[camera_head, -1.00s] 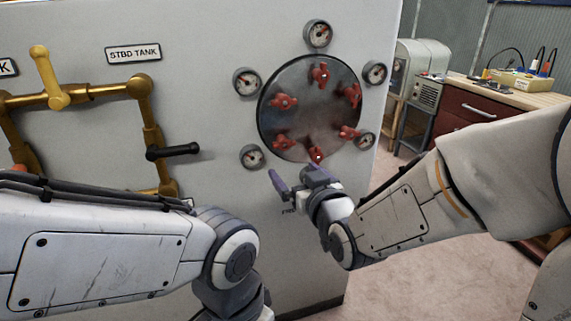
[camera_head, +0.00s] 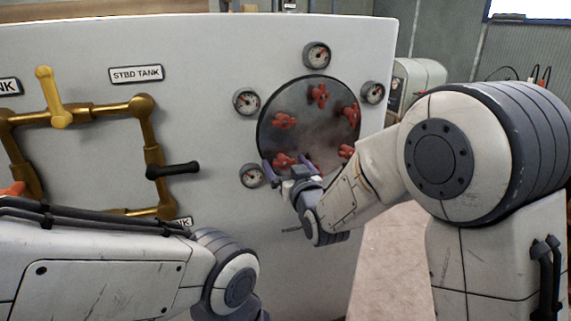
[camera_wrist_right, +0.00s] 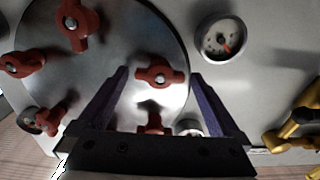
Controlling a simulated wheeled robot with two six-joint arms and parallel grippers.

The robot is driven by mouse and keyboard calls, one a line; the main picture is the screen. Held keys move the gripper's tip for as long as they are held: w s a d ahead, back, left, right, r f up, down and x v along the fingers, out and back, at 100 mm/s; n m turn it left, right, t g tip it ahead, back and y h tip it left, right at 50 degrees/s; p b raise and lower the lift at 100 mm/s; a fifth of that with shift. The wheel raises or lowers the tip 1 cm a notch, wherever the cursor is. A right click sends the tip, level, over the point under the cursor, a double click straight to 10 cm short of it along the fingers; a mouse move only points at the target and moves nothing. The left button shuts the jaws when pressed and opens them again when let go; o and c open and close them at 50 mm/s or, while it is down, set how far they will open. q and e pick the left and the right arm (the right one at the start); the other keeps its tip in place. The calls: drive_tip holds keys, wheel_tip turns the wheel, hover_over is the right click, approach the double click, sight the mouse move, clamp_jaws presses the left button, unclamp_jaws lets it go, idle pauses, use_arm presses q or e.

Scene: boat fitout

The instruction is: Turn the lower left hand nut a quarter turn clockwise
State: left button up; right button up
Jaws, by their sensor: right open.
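The lower left nut (camera_head: 284,160) is a red winged nut on a round dark metal cover (camera_head: 318,135). In the right wrist view, which shows the panel turned about upside down, this nut (camera_wrist_right: 160,76) lies between my fingertips, its wings roughly level. My right gripper (camera_head: 287,168) is open, with one purple finger on either side of the nut and a visible gap to each. I cannot tell how far the fingers reach over it in depth. My left forearm shows at the lower left; its gripper is out of view.
Other red nuts ring the cover, including the upper left nut (camera_head: 284,121) and top nut (camera_head: 319,95). Gauges surround it; the lower left gauge (camera_head: 251,175) is close to my right gripper. Brass pipes with a black handle (camera_head: 174,170) stand at the left.

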drive_tip(key=shift+w, duration=0.1)
drive_tip(key=c, duration=1.3)
drive_tip(key=m+b, duration=0.2)
drive_tip(key=m, duration=0.1)
drive_tip(key=shift+f+b, duration=0.2)
drive_tip(key=shift+b, duration=0.2)
drive_tip(key=m+b, duration=0.4)
drive_tip(key=m, duration=0.2)
drive_tip(key=shift+d+m, duration=0.1)
drive_tip(key=shift+m, duration=0.3)
drive_tip(key=m+b, duration=0.4)
drive_tip(key=m, duration=0.1)
drive_tip(key=shift+f, duration=0.15)
drive_tip(key=shift+m+b, duration=1.25)
drive_tip(key=shift+m, duration=0.75)
